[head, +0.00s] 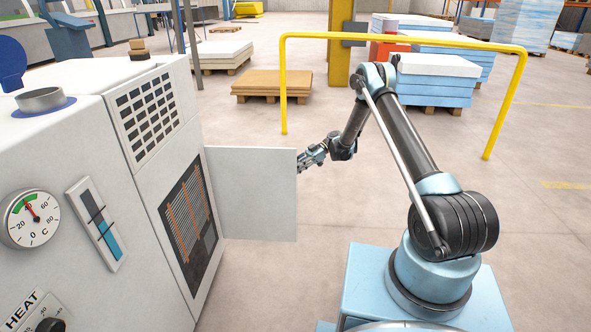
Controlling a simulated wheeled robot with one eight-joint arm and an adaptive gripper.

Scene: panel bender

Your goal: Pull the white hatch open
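The white hatch (252,193) stands swung out from the side of the white machine (95,195), hinged at its left edge. Behind it the opening (188,225) shows a dark grille with orange strips. My gripper (301,165) is at the hatch's free right edge, near its top. The fingertips are small and partly hidden by the hatch, so I cannot tell whether they are closed on it.
A yellow rail (400,39) stands behind my arm. Pallets with brown sheets (272,82) and blue-white stacks (437,82) lie farther back. A dial gauge (32,218) is on the machine's front.

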